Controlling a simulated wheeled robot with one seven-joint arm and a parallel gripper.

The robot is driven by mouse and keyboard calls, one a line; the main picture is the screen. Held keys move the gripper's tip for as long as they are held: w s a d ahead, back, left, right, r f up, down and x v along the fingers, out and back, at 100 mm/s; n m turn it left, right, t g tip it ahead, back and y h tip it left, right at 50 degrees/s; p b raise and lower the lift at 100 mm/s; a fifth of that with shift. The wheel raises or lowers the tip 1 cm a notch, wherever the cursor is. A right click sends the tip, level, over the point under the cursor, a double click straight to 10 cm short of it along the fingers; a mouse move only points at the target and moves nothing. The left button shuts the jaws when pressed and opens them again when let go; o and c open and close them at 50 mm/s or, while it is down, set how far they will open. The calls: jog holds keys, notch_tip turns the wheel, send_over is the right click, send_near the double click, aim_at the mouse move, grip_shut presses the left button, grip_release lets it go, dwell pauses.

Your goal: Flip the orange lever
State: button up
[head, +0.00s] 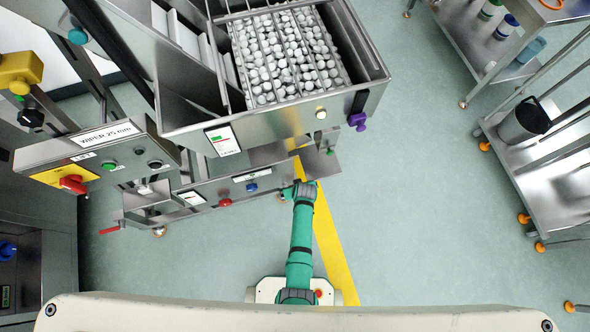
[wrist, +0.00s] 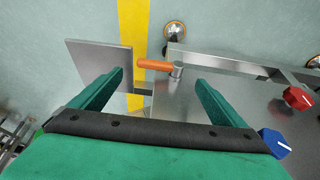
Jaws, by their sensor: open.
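The orange lever (wrist: 154,64) shows in the wrist view, just beyond my fingertips. It lies roughly level across the picture, its handle pointing left from a small metal pivot (wrist: 178,68) at the edge of a steel panel. I cannot make it out in the head view. My gripper (wrist: 163,84) is open and empty, its green fingers spread to either side of the lever. The lever lies across the gap between them, and no contact shows. In the head view my gripper (head: 299,188) is at the right part of the machine's low front panel.
In the wrist view a steel plate (wrist: 100,60) stands left of the lever, and a red knob (wrist: 298,97) and blue knob (wrist: 275,143) sit at right. In the head view the cap hopper (head: 365,95) overhangs the panel. Open floor (head: 430,220) lies to the right.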

jog(key=shift+x, duration=3.3)
jog(key=shift+d, duration=0.1)
jog(key=c, duration=1.5)
jog(key=shift+c, duration=0.2)
